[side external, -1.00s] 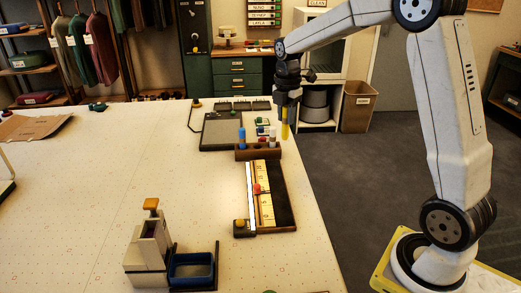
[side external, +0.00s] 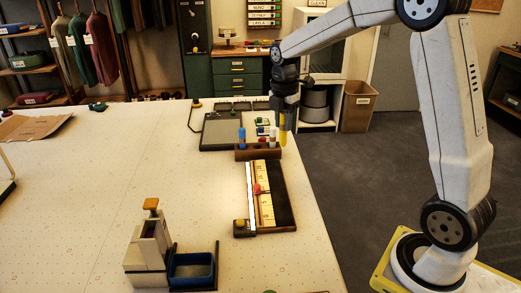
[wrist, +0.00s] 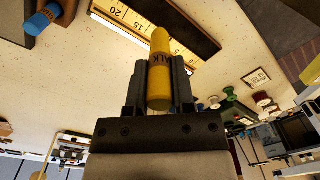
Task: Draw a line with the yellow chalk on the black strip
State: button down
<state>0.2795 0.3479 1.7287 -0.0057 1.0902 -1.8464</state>
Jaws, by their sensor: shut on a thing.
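The yellow chalk (side external: 283,140) is held in my gripper (side external: 284,125), pointing down, in the air beside the right end of the wooden chalk rack (side external: 258,154). In the wrist view the chalk (wrist: 159,65) sits between both fingers (wrist: 158,85), with dark lettering on it. The black strip (side external: 280,195) lies on a wooden board on the table, right of a yellow ruler (side external: 265,207). The chalk is beyond the strip's far end and apart from it. The strip also shows at the top of the wrist view (wrist: 185,22).
A blue chalk (side external: 242,140) and a white one (side external: 272,138) stand in the rack. A red knob (side external: 257,189) sits by the ruler. A grey device with a blue tray (side external: 192,268) stands at the front. The left of the table is mostly clear.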

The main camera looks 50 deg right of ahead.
jog(key=s+a+f+g, duration=0.1)
jog(key=s+a+f, duration=0.1)
jog(key=s+a, duration=0.2)
jog(key=s+a+f+g, duration=0.1)
jog(key=s+a, duration=0.3)
jog(key=a, duration=0.5)
jog(key=shift+s+a+f+h, duration=0.15)
jog(key=shift+a+f+h, duration=0.15)
jog(key=shift+f, duration=0.3)
jog(key=shift+f, duration=0.2)
jog(key=shift+f, duration=2.7)
jog(key=shift+f, duration=0.7)
jog(key=shift+w+d, duration=0.3)
jog(key=shift+w+d, duration=0.2)
jog(key=shift+d, duration=0.1)
jog(key=shift+w+d, duration=0.45)
jog(key=shift+w, duration=0.05)
jog(key=shift+w+d+f, duration=0.1)
jog(key=shift+w+d, duration=0.15)
